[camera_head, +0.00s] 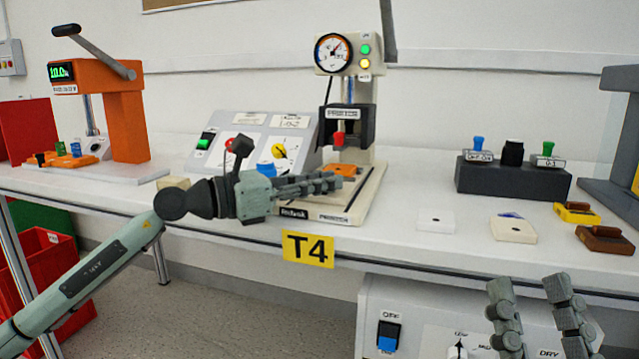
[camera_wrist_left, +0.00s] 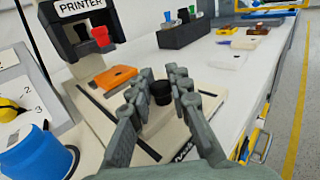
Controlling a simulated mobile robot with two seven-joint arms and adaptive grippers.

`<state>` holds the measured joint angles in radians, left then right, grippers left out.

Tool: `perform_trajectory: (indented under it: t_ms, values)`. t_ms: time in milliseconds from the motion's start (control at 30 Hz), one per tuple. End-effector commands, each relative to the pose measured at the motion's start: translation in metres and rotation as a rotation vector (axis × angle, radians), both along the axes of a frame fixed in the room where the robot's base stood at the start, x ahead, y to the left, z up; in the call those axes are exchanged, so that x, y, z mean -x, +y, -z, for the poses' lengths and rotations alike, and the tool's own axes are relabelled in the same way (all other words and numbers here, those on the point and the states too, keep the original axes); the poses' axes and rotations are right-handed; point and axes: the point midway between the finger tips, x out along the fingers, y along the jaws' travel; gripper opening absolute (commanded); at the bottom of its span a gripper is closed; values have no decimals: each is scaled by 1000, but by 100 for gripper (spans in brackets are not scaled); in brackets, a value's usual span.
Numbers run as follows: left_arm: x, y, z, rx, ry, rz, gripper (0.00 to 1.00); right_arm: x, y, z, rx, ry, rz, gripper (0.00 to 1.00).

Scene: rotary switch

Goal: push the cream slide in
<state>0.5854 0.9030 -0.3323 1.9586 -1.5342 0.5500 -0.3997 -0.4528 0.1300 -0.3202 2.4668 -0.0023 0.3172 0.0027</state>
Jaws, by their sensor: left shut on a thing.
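The cream slide (camera_wrist_left: 147,138) is a flat plate low on the printer press, pulled along dark grooves. A black round knob (camera_wrist_left: 160,92) stands on it. My left gripper (camera_head: 335,182) reaches in from the left over the front of the press; in the left wrist view its fingers (camera_wrist_left: 160,78) lie on both sides of the knob and are shut on it. An orange block (camera_wrist_left: 114,77) lies just behind the knob. In the head view the fingers hide the knob and much of the slide. My right gripper (camera_head: 527,284) is open and empty at the lower right, before the bench.
The press's red-tipped stem (camera_head: 339,138) hangs above the orange block. A sloped switch panel (camera_head: 265,140) stands left of the press. Cream blocks (camera_head: 436,221) and a dark stamp rack (camera_head: 512,180) are to the right. A T4 label marks the bench edge.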

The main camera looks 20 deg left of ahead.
Motion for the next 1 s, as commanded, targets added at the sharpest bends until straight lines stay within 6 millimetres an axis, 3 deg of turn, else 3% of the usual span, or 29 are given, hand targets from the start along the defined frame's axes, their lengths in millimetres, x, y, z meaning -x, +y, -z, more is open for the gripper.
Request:
perform_trajectory:
  t_ms: [133,433,467,633,1000]
  values:
    - [-22,0,-3,4,-2,-2,0,-4,2,4,12,39,-2,40]
    - [-24,-1,-1,0,-1,-1,0,-4,3,5,15,48,-5,40]
    - [-24,-1,-1,0,-1,-1,20,-4,3,5,14,47,-5,40]
    - [-24,-1,-1,0,-1,0,41,-4,3,5,13,46,-5,40]
    - [-21,3,0,-1,-1,-1,41,-4,4,8,16,51,-8,40]
